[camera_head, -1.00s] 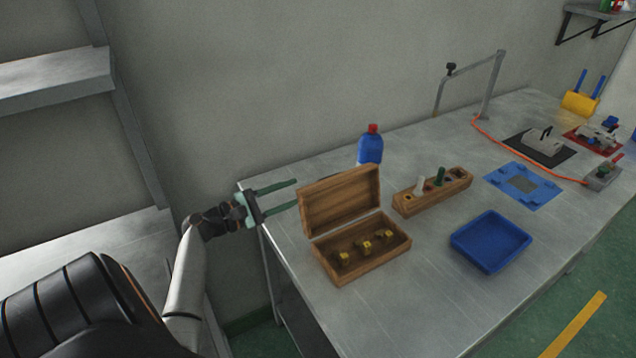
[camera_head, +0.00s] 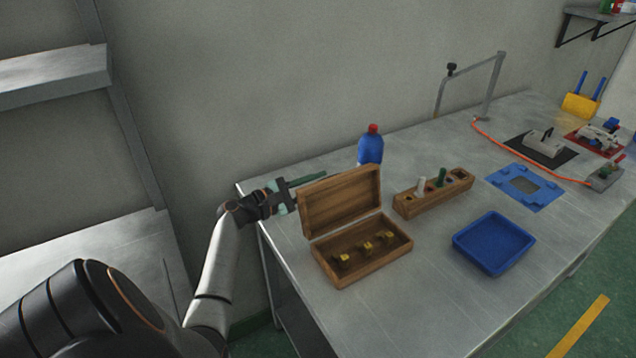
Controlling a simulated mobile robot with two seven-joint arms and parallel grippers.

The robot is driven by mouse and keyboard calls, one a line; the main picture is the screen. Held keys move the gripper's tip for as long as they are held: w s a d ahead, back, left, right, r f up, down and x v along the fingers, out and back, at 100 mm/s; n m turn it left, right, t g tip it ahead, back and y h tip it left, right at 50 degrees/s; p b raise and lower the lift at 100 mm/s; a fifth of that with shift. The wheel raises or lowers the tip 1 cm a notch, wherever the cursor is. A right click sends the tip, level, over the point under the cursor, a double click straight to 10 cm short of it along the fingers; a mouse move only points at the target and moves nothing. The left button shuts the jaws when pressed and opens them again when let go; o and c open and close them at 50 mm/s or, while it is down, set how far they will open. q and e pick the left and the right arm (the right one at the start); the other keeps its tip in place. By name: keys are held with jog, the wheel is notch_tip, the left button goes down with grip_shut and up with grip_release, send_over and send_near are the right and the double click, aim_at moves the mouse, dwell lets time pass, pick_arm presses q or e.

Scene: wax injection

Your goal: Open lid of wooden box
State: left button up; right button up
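The wooden box (camera_head: 372,267) stands on the metal table with its lid (camera_head: 341,201) raised, upright at the back edge. Several small brass-coloured pieces (camera_head: 366,246) lie inside it. My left gripper (camera_head: 318,177) is at the left end of the table, behind and left of the raised lid. One green finger shows above the lid's left corner; the other finger is mostly hidden, so its opening is unclear. I cannot tell whether it touches the lid. My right gripper is not in view.
A blue bottle with a red cap (camera_head: 370,146) stands behind the box. A wooden holder (camera_head: 434,194) with pegs, a blue tray (camera_head: 493,243) and a blue mat (camera_head: 524,187) lie to the right. The table (camera_head: 420,310) in front of the box is bare.

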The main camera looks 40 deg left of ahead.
pick_arm(q)
jog(key=shift+r, duration=0.15)
grip_shut()
jog(key=shift+a, duration=0.1)
